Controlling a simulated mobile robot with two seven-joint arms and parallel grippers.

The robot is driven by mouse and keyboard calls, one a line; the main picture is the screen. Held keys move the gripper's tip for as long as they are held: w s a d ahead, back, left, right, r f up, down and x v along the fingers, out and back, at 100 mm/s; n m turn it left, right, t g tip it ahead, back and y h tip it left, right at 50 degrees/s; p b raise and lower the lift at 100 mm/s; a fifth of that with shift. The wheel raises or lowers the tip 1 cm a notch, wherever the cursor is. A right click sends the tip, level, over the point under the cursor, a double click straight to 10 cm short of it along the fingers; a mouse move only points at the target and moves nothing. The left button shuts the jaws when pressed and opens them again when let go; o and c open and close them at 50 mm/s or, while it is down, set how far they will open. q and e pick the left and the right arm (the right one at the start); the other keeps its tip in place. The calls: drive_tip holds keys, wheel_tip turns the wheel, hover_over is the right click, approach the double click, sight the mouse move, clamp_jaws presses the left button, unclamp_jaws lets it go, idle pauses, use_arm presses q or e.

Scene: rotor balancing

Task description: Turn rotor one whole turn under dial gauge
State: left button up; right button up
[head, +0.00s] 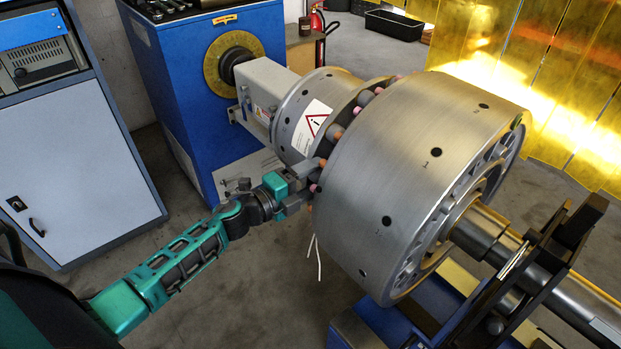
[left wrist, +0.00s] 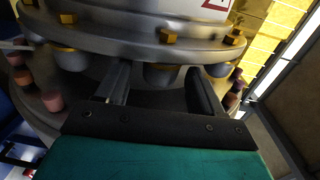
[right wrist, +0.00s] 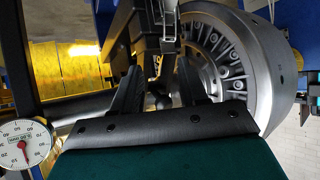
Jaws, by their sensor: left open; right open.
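The rotor (head: 395,185) is a large steel drum with numbered holes on its rim, centre right in the head view. Its finned end face (right wrist: 215,60) shows in the right wrist view. A coupling with reddish and grey pins joins it to the drive side. My left gripper (head: 309,188) is at the coupling gap. In the left wrist view its open fingers (left wrist: 160,88) stand either side of a grey coupling pin (left wrist: 161,75); contact cannot be told. My right gripper (right wrist: 158,88) is open before dark stand parts, outside the head view. The dial gauge (right wrist: 23,145) has a white face.
A blue drive cabinet (head: 165,75) stands behind the coupling, and a grey-blue cabinet (head: 90,165) at left. A dark bearing stand (head: 545,260) holds the shaft at right. Yellow curtains (head: 540,75) hang behind. A thin white cord (head: 315,258) hangs below the coupling.

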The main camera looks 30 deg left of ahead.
use_arm(q)
drive_tip(key=shift+c, duration=0.3)
clamp_jaws()
drive_tip(key=shift+f, duration=0.1)
